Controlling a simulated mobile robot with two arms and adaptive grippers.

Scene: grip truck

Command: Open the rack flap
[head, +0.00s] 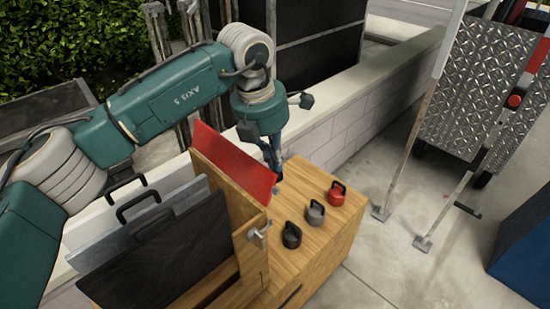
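The wooden rack (230,195) stands at the lower middle, with a black board (165,250) and a grey board (105,225) upright in it. A red panel (233,163) rises tilted behind the rack's wooden upright; I cannot tell whether it is the flap or another board. A metal latch-like fitting (258,232) sits on the rack's right edge. My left gripper (275,176) points down just right of the red panel, over the far part of the wooden top. Its fingers are small and partly hidden, so their opening and any contact are unclear. My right gripper is out of view.
A red weight (337,194), a grey weight (315,213) and a black weight (291,236) stand on the wooden cabinet top (300,180). A low white wall (350,112) runs behind. A metal tread-plate ramp (477,100) stands at right. The paving between is mostly clear.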

